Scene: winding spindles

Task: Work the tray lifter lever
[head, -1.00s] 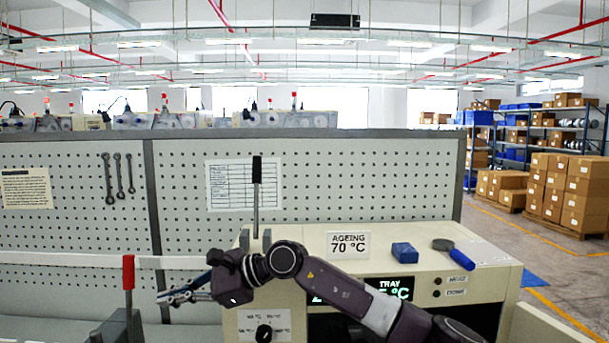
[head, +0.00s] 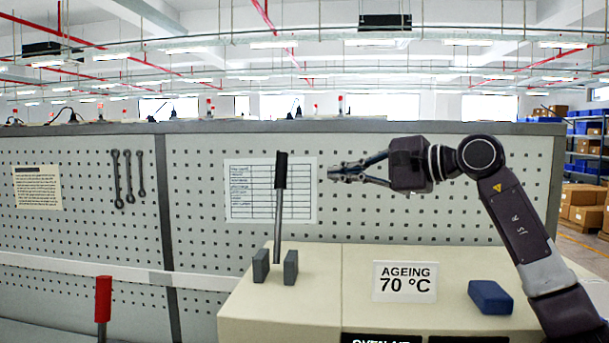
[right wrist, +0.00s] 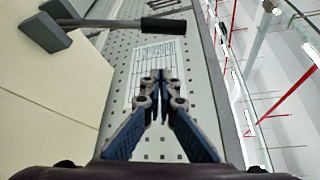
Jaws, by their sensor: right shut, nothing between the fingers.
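A lever with a black grip (head: 280,170) and a grey metal rod stands nearly upright between two grey brackets (head: 290,267) on the cream oven top. In the right wrist view the black grip (right wrist: 164,24) lies across the upper part. A second lever with a red grip (head: 103,298) stands at the lower left. I see no label telling which is the tray lifter lever. My right gripper (head: 332,172) is shut and empty, pointing left, to the right of the black grip and apart from it. Its closed fingers show in the right wrist view (right wrist: 160,78). My left gripper is not in view.
An "AGEING 70 °C" sign (head: 405,282) and a blue block (head: 490,297) are on the oven top (head: 330,290). A pegboard (head: 210,250) with a paper chart (head: 240,190) and several hanging spanners (head: 128,178) stands behind.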

